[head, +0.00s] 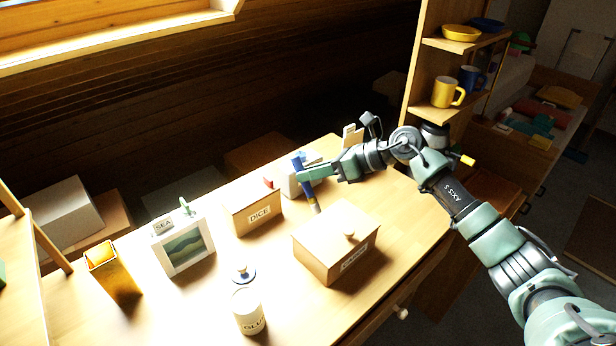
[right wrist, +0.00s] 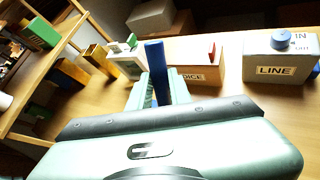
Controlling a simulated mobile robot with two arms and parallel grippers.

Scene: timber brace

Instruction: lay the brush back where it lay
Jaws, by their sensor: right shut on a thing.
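The brush (head: 312,196) has a blue handle and is held roughly upright, slightly tilted, above or at the table top (head: 190,295). My right gripper (head: 306,175) is shut on it, and the fingers hide its middle. In the right wrist view the blue handle (right wrist: 155,62) stands up between the fingers. I cannot tell whether its lower end touches the wood. It is between the DICE box (head: 255,211) and the lidded box with a round knob (head: 325,255). My left gripper is not in view.
The LINE box (right wrist: 275,60) stands close behind my right gripper. A picture frame (head: 184,247), a yellow-orange holder (head: 112,270), a glue jar (head: 248,312) and its separate lid (head: 242,274) stand at left and front. A shelf (head: 437,42) with mugs rises at right.

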